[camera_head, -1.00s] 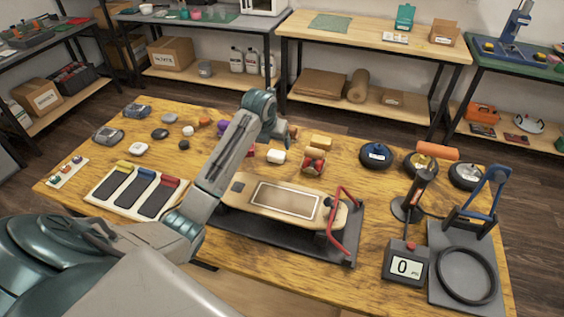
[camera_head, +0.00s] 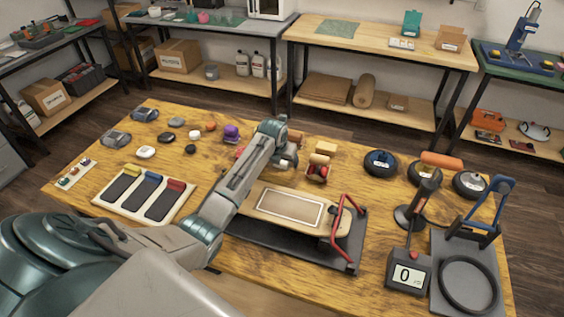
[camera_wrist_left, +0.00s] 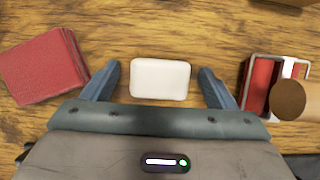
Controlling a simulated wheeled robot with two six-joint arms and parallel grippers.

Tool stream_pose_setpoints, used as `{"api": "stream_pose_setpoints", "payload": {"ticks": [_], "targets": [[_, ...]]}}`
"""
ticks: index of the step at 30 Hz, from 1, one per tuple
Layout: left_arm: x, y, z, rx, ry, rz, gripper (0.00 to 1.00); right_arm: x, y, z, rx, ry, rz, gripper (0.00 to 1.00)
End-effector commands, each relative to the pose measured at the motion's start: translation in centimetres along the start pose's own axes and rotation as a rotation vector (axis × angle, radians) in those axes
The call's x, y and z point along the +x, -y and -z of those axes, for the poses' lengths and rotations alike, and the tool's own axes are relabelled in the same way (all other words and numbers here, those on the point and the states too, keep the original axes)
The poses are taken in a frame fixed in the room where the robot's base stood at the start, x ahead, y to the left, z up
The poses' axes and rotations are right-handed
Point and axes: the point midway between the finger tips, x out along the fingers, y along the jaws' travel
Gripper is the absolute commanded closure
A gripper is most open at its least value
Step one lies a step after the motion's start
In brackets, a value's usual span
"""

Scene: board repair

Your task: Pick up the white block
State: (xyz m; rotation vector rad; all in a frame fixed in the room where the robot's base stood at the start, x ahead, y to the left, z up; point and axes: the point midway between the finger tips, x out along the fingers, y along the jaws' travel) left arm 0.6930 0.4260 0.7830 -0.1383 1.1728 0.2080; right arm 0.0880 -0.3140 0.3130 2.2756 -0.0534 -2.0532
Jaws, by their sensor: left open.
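The white block (camera_wrist_left: 160,79) lies flat on the wooden table in the left wrist view, in the gap between the two fingers of my left gripper (camera_wrist_left: 157,86). The fingers are open, one to each side, with visible space between each and the block. The block's height relative to the fingertips is hard to tell. My right gripper is not in view.
A red stack (camera_wrist_left: 46,66) lies left of the fingers, and a red framed part with a brown roller (camera_wrist_left: 288,98) lies close on the right. Round pieces including a purple one (camera_head: 231,132) sit left of the arm.

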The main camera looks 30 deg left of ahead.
Motion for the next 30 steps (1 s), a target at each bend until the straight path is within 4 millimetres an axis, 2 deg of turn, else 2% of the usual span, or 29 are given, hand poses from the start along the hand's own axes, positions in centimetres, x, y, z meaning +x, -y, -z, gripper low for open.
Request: {"api": "stream_pose_setpoints", "payload": {"ticks": [4,9,12,19,22,30], "targets": [[0.0,0.0,0.0,0.000,0.000,0.000,0.20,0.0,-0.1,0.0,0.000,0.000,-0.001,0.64],[0.0,0.0,0.0,0.000,0.000,0.000,0.53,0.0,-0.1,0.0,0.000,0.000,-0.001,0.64],[0.0,0.0,0.0,0.000,0.000,0.000,0.69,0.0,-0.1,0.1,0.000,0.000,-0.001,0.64],[-0.1,0.0,0.0,0.000,0.001,0.000,0.69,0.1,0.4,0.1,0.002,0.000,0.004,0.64],[-0.7,0.0,-0.4,0.000,0.003,0.000,0.69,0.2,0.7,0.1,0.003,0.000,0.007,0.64],[-5.5,-0.1,-2.4,0.000,0.005,-0.001,0.69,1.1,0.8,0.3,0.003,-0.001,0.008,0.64]]}}
